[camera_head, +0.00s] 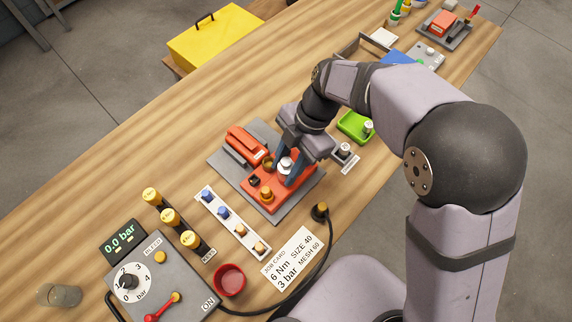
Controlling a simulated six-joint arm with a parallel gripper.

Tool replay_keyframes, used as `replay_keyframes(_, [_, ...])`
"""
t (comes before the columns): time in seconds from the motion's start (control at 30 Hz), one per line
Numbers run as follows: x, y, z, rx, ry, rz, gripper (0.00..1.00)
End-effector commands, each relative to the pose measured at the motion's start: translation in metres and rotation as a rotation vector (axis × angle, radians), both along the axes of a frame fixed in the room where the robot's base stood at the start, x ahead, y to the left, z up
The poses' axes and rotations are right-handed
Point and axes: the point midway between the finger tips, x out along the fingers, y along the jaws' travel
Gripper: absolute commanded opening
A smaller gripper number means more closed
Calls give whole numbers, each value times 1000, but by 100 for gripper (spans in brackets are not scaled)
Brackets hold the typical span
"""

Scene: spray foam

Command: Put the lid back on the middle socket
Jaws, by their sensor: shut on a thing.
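My gripper (287,160) points down over the right part of a red block (282,192). Its blue-grey fingers are shut on a small silvery round piece, which looks like the lid (286,165). From this angle I cannot tell whether the lid touches the block or hangs just above it. The block has a brass-coloured ring or socket (269,163), a dark socket (254,181) and an orange-capped knob (266,195). The fingers hide part of the block, so I cannot tell which socket lies under the lid.
The block stands on a grey plate (224,160) beside a red part (243,143). A white strip with fittings (237,229), a job card (293,258), a red cup (230,279) and a pressure panel (190,300) are nearer. A green tray (353,126) lies to the right.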

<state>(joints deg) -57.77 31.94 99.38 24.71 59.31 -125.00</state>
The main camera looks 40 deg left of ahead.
Motion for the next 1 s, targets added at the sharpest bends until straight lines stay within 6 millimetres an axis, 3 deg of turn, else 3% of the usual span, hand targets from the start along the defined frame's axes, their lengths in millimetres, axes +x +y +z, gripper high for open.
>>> replay_keyframes(0.27, [0,0,0,0,0,0,10])
replay_keyframes(0.3, [0,0,0,0,0,0,35])
replay_keyframes(0.4, [0,0,0,0,0,0,54])
replay_keyframes(0.6, [0,0,0,0,0,0,54])
replay_keyframes(0.7, [0,0,0,0,0,0,73])
replay_keyframes(1.0, [0,0,0,0,0,0,73])
